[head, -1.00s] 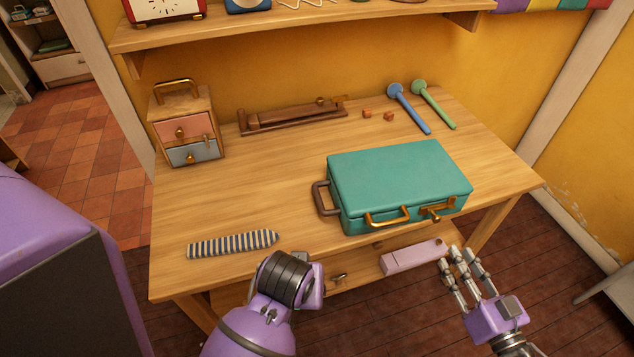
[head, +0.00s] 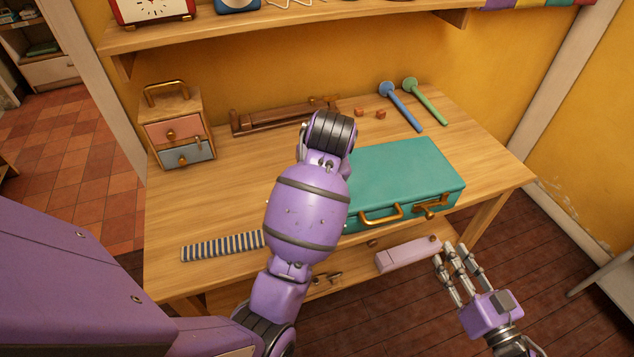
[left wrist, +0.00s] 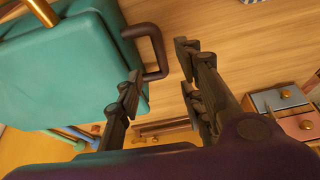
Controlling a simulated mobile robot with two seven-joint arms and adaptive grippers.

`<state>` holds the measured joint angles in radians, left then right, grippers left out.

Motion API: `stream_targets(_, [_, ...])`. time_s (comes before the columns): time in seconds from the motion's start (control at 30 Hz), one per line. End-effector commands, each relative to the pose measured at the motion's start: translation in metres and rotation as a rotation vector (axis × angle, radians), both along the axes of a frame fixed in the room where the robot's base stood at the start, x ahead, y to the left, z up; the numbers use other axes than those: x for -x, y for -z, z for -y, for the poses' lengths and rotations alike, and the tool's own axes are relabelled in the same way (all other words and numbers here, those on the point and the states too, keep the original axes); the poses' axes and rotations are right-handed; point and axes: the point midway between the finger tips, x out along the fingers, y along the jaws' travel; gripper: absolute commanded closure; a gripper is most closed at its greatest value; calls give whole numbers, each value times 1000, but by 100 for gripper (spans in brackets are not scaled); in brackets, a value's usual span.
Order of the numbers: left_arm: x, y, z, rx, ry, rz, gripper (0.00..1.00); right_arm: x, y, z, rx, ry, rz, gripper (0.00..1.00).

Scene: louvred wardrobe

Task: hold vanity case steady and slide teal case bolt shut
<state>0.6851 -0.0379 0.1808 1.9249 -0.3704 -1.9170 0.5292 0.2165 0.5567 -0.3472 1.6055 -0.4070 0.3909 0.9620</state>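The teal case (head: 405,170) lies closed on the desk, its left end hidden by my left arm. A brass bolt (head: 430,207) sits at the right of its front face, beside a brass handle (head: 380,215); I cannot tell the bolt's position. In the left wrist view, the case (left wrist: 70,75) has a dark brown side handle (left wrist: 157,45). My left gripper (left wrist: 158,60) is open, its fingers either side of this handle in the picture, not closed on it. My right gripper (head: 457,254) is open and empty, in front of the desk, below the bolt in the picture.
A small drawer box (head: 175,127) stands at the back left. A striped strip (head: 222,246) lies near the front edge. A brown wooden rail (head: 265,118), small blocks and two mallet-like sticks (head: 402,108) lie behind the case. A pink block (head: 408,255) is below the front edge.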

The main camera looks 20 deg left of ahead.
Motion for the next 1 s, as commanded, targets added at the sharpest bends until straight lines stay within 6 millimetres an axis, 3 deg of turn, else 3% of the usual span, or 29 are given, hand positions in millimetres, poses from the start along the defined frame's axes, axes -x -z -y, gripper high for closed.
stream_targets(0.3, [-17, 58, -15, 1, 0, -5, 65, 0, 0, 0, 0, 0, 0, 69])
stream_targets(0.5, [-25, 81, -21, 0, 1, -1, 65, 0, 0, 0, 0, 0, 0, 69])
stream_targets(0.93, [-28, 90, -23, 1, 1, 1, 65, 0, 0, 0, 0, 0, 0, 69])
stream_targets(1.0, [-28, 90, -23, 2, 1, 0, 73, 0, 0, 0, 0, 0, 0, 69])
